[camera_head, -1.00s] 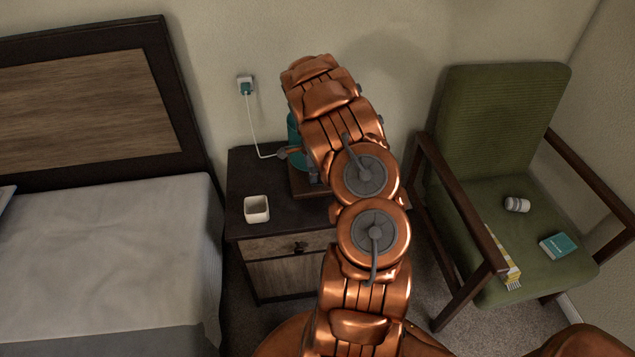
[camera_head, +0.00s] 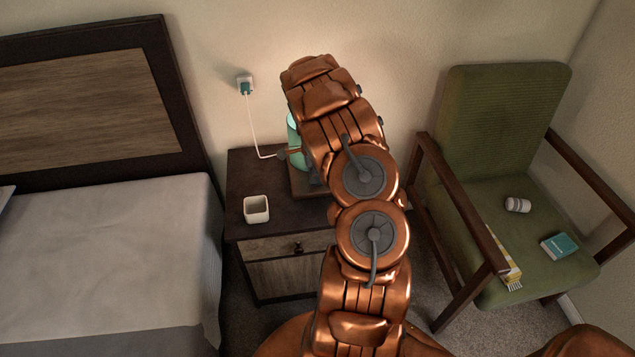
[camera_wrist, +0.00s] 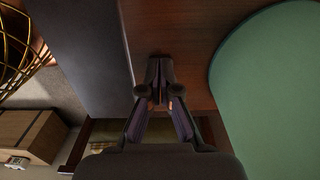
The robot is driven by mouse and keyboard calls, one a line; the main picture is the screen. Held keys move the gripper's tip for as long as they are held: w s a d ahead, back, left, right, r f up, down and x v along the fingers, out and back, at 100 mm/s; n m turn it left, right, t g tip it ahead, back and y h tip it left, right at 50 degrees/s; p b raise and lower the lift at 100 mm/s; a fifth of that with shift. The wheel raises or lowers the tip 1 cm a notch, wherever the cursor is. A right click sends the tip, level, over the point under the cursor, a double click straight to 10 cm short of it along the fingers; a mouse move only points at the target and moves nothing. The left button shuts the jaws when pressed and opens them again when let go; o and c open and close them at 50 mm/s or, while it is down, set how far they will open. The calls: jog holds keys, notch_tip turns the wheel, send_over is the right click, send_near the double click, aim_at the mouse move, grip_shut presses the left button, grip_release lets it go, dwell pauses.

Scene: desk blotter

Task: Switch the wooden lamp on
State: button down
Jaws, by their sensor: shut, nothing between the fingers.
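The lamp's green shade (camera_head: 294,142) shows at the left of my arm, on the nightstand, and glows pale green. Its wooden base (camera_head: 302,186) shows below it, and my arm hides most of the lamp. In the wrist view a large green rounded surface (camera_wrist: 270,95), apparently the lamp's shade, fills the right side. My gripper (camera_wrist: 159,72) is shut and empty, over a reddish-brown wooden surface and left of the green surface. I cannot tell whether its tips touch anything. No switch is clearly seen. In the head view my arm hides the gripper.
A cord runs to a wall plug (camera_head: 245,85). The bed (camera_head: 110,260) is at left.

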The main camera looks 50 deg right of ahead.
jog(key=shift+r, duration=3.25)
jog(key=shift+a+r, duration=0.15)
jog(key=shift+r, duration=0.15)
jog(key=s+a+r+n+p, duration=0.1)
jog(key=s+a+r+n, duration=0.25)
jog(key=a+r, duration=0.35)
jog(key=s+a+r+n+g+p, duration=0.1)
jog(key=s+a+r+n, duration=0.25)
jog(key=a+r, duration=0.4)
jog(key=s+a+r+n+p, duration=0.1)
jog(key=s+a+r+n, duration=0.2)
jog(key=a+r+n, duration=0.3)
jog(key=s+a+r+n+p, duration=0.1)
jog(key=s+a+r+n, duration=0.1)
jog(key=s+a+n, duration=0.4)
jog(key=s+a+r+n+p, duration=0.1)
jog(key=s+a+r+n, duration=0.2)
jog(key=s+a+n, duration=0.3)
jog(key=s+a, duration=0.4)
jog(key=s, duration=0.4)
jog(key=shift+a+r+g, duration=0.2)
jog(key=shift+a+g, duration=0.1)
jog(key=shift+g, duration=0.1)
